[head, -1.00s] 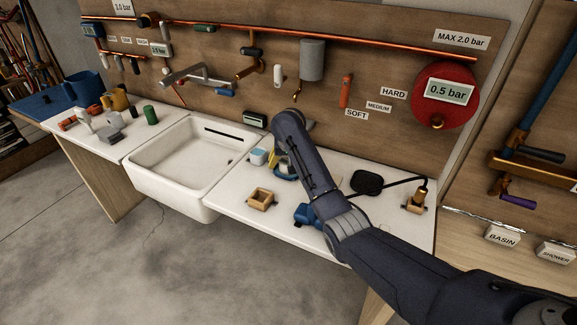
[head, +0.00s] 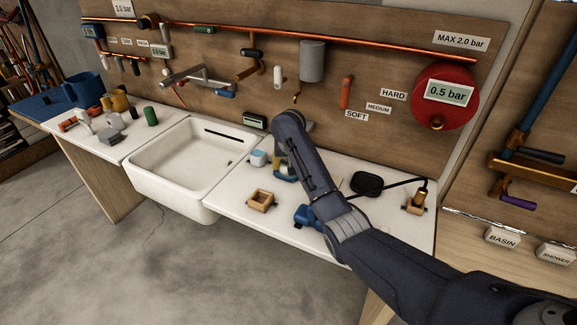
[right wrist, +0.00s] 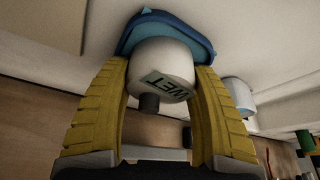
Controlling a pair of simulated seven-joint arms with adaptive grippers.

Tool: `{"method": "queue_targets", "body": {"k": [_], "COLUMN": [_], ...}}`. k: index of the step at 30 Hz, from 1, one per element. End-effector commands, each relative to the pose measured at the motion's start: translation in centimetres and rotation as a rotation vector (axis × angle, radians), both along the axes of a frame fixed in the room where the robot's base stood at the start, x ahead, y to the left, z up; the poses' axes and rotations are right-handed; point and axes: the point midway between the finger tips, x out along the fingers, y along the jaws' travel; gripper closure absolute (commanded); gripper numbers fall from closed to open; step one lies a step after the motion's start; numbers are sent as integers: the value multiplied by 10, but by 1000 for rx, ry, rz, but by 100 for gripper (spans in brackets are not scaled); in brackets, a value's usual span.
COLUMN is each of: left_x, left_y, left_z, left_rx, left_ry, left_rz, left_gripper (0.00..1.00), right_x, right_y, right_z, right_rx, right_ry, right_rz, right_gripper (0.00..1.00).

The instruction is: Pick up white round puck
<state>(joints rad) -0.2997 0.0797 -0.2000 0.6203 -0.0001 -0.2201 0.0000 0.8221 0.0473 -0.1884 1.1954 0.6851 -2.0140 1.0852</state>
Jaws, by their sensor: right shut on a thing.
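The white round puck (right wrist: 163,60), with a "WET" label and a dark stub on its face, sits between the yellow fingers of my right gripper (right wrist: 166,75) in the right wrist view. The fingers touch it on both sides, and the gripper is shut on it. A blue rounded piece (right wrist: 165,22) lies directly behind the puck; I cannot tell whether they touch. My left gripper is not in view.
A white-and-blue cup (head: 258,158) stands just left of my right gripper. A wooden box (head: 261,201) and a blue item (head: 305,215) lie near the counter's front. A black round item (head: 367,183) is to the right. The basin (head: 185,160) is left.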

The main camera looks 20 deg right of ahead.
Motion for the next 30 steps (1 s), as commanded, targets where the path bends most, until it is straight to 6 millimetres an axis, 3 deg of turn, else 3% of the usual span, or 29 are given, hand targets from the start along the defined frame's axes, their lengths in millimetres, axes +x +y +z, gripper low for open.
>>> {"method": "queue_targets", "body": {"k": [5,18,24,30], "left_x": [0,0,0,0], "left_y": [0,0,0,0], "left_z": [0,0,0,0], "left_rx": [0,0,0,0], "left_ry": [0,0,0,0], "left_rz": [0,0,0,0], "left_gripper": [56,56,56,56], "right_x": [1,1,1,0], "right_y": [1,1,0,0], "right_z": [14,82,97,101], "right_rx": [2,3,1,0], "right_ry": [-4,-3,-2,-1], "right_rz": [0,1,-1,0], "right_gripper": [78,78,78,78]}}
